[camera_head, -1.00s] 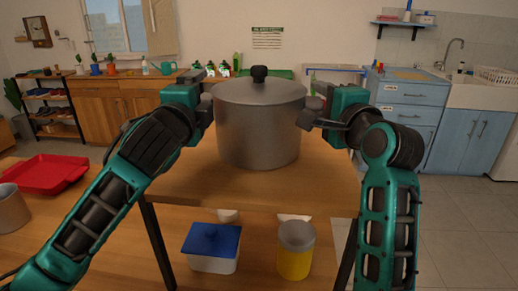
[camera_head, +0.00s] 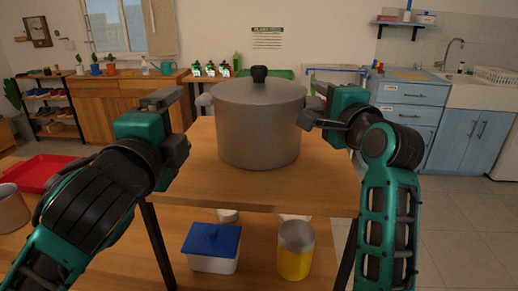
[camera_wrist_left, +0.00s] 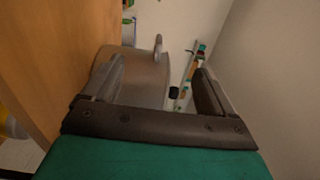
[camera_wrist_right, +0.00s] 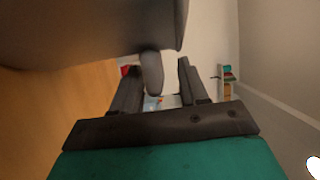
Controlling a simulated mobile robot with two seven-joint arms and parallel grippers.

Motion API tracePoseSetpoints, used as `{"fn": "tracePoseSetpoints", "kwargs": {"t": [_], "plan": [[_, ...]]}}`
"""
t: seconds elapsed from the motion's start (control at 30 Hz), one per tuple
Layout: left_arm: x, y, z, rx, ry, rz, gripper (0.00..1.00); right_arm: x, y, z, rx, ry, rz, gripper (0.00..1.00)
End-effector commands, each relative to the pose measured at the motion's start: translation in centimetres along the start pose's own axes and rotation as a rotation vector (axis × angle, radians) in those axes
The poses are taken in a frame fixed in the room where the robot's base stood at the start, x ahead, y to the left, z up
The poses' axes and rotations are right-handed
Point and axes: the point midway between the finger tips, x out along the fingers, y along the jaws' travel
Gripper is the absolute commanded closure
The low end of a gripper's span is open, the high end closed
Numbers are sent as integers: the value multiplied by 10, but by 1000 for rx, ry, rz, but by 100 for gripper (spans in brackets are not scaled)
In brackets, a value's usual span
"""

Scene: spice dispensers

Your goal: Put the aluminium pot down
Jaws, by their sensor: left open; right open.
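The aluminium pot (camera_head: 259,128), grey with a lid and a black knob, stands upright on the wooden table top (camera_head: 190,180). It also shows in the left wrist view (camera_wrist_left: 147,78), with a loop handle on its side. My left gripper (camera_head: 178,122) is open and empty, to the left of the pot and clear of it. My right gripper (camera_head: 312,112) is open at the pot's right side. In the right wrist view, the pot's handle (camera_wrist_right: 152,72) lies between or just in front of the open fingers; whether they touch it I cannot tell.
On the shelf below are a white box with a blue lid (camera_head: 212,248) and a yellow container (camera_head: 295,252). A red tray (camera_head: 40,172) and a metal vessel (camera_head: 10,210) are at the left. The table top in front of the pot is bare.

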Motion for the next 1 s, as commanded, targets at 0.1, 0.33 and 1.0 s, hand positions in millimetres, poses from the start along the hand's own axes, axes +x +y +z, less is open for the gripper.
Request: {"fn": "tracePoseSetpoints", "kwargs": {"t": [0.1, 0.33, 1.0], "plan": [[0, 0, 0, 0, 0, 0, 14, 0, 0, 0, 0, 0, 0, 56], [0, 0, 0, 0, 0, 0, 14, 0, 0, 0, 0, 0, 0, 34], [0, 0, 0, 0, 1, 0, 14, -9, 0, -27, -1, 4, -1, 14]]}}
